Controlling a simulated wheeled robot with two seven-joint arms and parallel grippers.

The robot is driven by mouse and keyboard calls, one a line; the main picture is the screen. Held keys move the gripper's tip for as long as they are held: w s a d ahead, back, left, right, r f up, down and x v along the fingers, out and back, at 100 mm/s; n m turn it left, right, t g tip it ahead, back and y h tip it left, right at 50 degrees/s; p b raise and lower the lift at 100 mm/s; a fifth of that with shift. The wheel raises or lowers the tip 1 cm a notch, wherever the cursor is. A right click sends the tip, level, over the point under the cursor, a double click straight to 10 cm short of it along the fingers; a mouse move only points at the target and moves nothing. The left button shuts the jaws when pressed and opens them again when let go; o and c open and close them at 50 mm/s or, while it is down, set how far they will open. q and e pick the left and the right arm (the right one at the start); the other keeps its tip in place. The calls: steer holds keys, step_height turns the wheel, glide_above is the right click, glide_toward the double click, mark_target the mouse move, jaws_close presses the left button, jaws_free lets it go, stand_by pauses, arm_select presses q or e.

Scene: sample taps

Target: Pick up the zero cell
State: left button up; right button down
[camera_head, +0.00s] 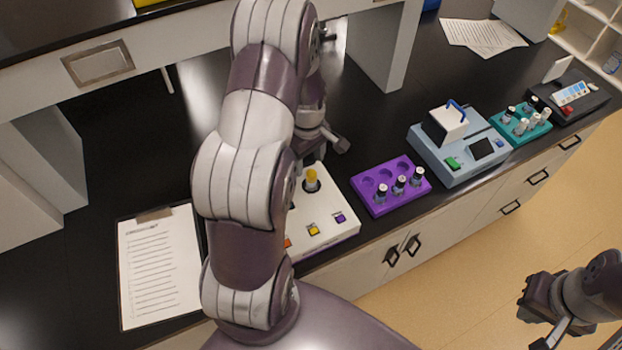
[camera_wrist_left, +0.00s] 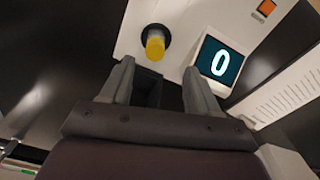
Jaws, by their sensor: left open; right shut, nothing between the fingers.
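A yellow-topped piece (camera_head: 311,178) in a dark round collar stands on a white box (camera_head: 325,218) with coloured squares; in the left wrist view the yellow piece (camera_wrist_left: 155,42) lies just beyond my fingertips. Beside it is a dark square panel (camera_wrist_left: 219,64) marked with a white 0. My left gripper (camera_wrist_left: 158,78) is open, with nothing between its fingers; in the head view it is partly hidden by my arm. A purple rack (camera_head: 377,207) holds three small dark-and-white capped vials. I cannot tell which object is the zero cell. My right gripper (camera_head: 545,325) is shut and empty, over the floor.
A blue-grey instrument (camera_head: 430,160) with a raised white lid stands right of the purple rack. A teal rack (camera_head: 519,139) with several vials and a dark device (camera_head: 590,108) are beyond. A clipboard (camera_head: 160,265) lies at left. A raised shelf bounds the back.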

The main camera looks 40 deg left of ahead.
mark_target(311, 173)
arm_select(q)
steer(key=shift+w+d+f+p, duration=0.1)
steer(key=shift+w+f+p, duration=0.2)
steer(key=shift+f, duration=0.3)
steer(key=shift+w+f+p, duration=0.2)
steer(key=shift+w+f, duration=0.1)
steer(key=shift+f, duration=0.25)
steer(key=f+p, duration=0.1)
steer(key=f, duration=0.1)
steer(key=s+f, duration=0.1)
steer(key=f, duration=0.1)
steer(key=shift+d+p, duration=0.15)
steer(key=shift+p, duration=0.25)
steer(key=shift+f, duration=0.2)
steer(key=shift+w, duration=0.15)
steer(key=shift+w+f, duration=0.1)
steer(key=shift+c, duration=0.2)
steer(key=shift+w, duration=0.1)
steer(key=c, duration=1)
steer(key=shift+o, duration=0.2)
arm_select(e)
steer(key=r, duration=0.3)
steer(key=shift+w, duration=0.25)
